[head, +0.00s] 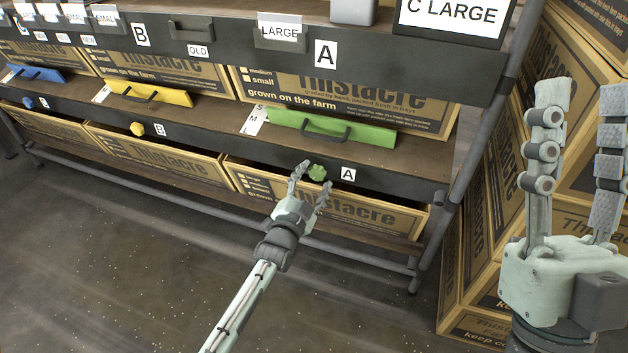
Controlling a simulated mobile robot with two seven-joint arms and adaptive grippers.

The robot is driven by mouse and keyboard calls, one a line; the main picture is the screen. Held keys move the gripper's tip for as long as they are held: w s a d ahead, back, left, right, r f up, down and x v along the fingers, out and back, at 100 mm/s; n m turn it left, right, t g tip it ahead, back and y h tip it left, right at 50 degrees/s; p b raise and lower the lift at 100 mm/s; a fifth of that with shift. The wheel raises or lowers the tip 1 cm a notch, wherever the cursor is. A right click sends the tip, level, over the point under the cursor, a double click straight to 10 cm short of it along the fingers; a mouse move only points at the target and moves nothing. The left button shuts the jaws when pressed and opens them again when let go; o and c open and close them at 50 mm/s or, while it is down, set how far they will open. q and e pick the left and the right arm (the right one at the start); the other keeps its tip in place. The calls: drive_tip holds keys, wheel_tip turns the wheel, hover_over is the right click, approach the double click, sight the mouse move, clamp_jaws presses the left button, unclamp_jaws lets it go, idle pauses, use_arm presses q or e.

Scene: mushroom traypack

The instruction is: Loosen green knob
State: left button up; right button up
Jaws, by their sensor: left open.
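The green knob (317,172) is on the dark front rail of the lower shelf, just left of a white A label (348,174) and below a green panel with a dark handle (365,134). My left gripper (312,184) reaches up to it with its fingers spread open. The fingertips are close on either side of the knob's lower part; I cannot tell whether they touch it. My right gripper (583,110) stands upright at the right, its fingers apart and nothing between them, well away from the knob.
A yellow knob (138,129) and a blue knob (28,103) sit further left on the same rail. Cardboard boxes (325,206) stand below the rail. More boxes (480,240) are stacked at the right, behind my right gripper. The floor (120,270) in front is clear.

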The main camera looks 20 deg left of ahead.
use_arm(q)
drive_tip(key=c, duration=1.2)
drive_tip(key=shift+o, duration=0.2)
